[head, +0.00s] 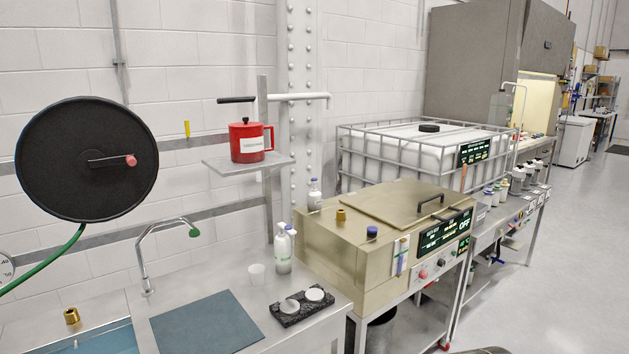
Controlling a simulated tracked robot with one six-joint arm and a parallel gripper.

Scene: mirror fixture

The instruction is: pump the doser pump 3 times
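No label legible here names the doser pump, and I cannot tell for sure which thing it is. A red canister (247,141) with a side handle and a white label stands on a small grey wall shelf (222,164). Behind it a grey post carries a black lever (236,100), roughly level, and a white spout pipe (300,97) pointing right with its end turned down. My gripper is not in view.
A black hose reel (86,160) and curved tap (142,262) are left. A beige bath (350,240) stands right.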

